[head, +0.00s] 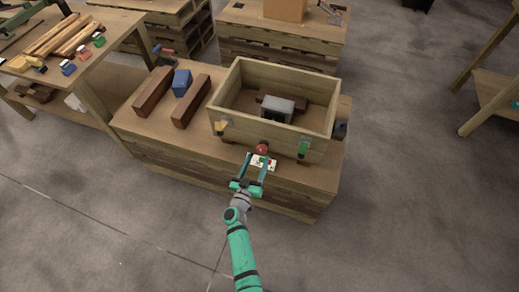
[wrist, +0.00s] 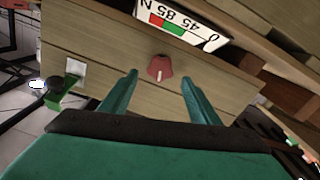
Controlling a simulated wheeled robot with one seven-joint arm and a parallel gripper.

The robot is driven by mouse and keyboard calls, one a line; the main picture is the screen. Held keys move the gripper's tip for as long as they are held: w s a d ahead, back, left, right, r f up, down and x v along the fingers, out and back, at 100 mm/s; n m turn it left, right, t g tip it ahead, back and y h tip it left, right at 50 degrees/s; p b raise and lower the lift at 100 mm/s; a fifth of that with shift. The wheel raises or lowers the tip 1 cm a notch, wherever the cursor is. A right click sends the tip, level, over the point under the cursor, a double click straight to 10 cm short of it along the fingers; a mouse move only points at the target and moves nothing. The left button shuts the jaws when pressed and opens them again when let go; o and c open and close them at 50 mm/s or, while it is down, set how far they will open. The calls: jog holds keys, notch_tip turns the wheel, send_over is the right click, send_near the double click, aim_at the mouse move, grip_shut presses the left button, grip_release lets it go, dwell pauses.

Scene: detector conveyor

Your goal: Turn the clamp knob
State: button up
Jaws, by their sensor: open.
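The clamp knob (wrist: 159,68) is a small red knob with a white pointer mark, on the front wall of a wooden box. In the head view the red knob (head: 263,149) shows just beyond my fingertips. My gripper (wrist: 160,95) is open, with one teal finger to each side of the knob in the wrist view and nothing between them. The fingertips look short of the knob, and I see no contact. In the head view my gripper (head: 254,160) reaches to the box front from below. A white scale card (wrist: 182,22) with red and green bands and numbers sits beside the knob.
The open wooden box (head: 237,126) stands on a pallet-like bench (head: 180,149) and holds a grey block (head: 278,108). A yellow latch (head: 221,127) and a green latch (head: 303,149) flank the knob. Brown bars (head: 191,101) and a blue block (head: 182,83) lie left. The floor in front is clear.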

aim_at(261, 151)
jog(key=x, duration=0.5)
jog(key=shift+w+d, duration=0.1)
jog(key=shift+d, duration=0.1)
jog(key=shift+w+d, duration=0.1)
jog(key=shift+w, duration=0.55)
jog(key=shift+c, duration=0.7)
jog(key=c, duration=0.9)
jog(key=shift+a, duration=0.2)
jog(key=shift+d, duration=0.15)
